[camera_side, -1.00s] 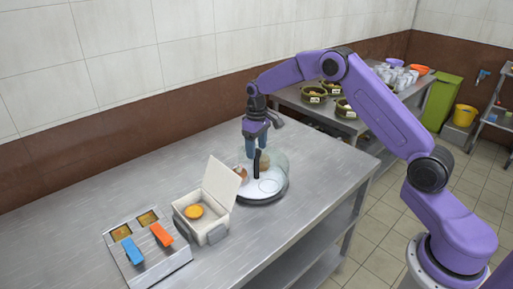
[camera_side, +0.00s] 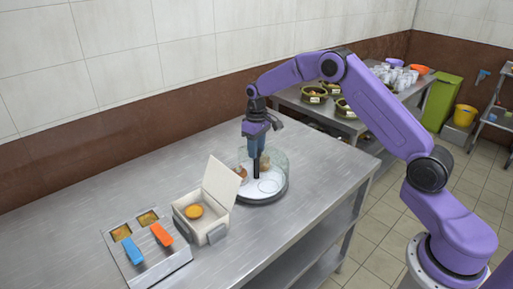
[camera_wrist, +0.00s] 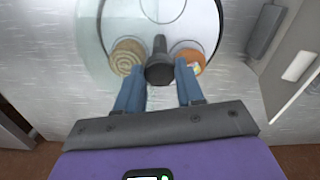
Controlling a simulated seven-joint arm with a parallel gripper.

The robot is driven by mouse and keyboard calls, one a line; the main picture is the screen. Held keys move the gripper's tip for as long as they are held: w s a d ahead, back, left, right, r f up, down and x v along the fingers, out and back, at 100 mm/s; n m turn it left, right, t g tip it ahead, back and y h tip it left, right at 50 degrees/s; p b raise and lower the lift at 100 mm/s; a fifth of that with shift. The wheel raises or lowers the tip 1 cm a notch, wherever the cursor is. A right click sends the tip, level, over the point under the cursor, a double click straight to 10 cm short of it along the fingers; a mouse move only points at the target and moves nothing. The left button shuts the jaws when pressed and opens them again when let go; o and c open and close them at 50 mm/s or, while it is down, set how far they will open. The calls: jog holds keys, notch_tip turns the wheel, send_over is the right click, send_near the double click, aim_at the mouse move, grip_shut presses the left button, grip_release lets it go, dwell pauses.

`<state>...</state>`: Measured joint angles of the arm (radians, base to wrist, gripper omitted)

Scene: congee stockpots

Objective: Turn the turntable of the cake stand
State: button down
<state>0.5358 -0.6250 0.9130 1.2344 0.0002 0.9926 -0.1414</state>
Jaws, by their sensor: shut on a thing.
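The cake stand (camera_side: 266,198) stands on the steel table, with a white round turntable (camera_side: 272,187), a dark base and clear curved glass around it. An upright black handle (camera_side: 256,168) rises from the turntable. Two round cakes sit near the handle, one pale with a swirl (camera_wrist: 127,57) and one orange-brown (camera_wrist: 190,60). My gripper (camera_side: 257,150) points down over the stand. In the wrist view its blue fingers (camera_wrist: 158,80) lie either side of the black handle (camera_wrist: 160,62), shut on it. The finger contact is partly hidden.
Left of the stand is an open white box (camera_side: 205,215) holding a round orange item, its lid standing up beside the stand. Further left is a tray (camera_side: 160,262) with blue and orange handled tools. The table is clear behind and to the right.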

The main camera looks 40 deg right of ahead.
jog(key=shift+m, duration=11.8)
jog(key=c, duration=0.7)
grip_release()
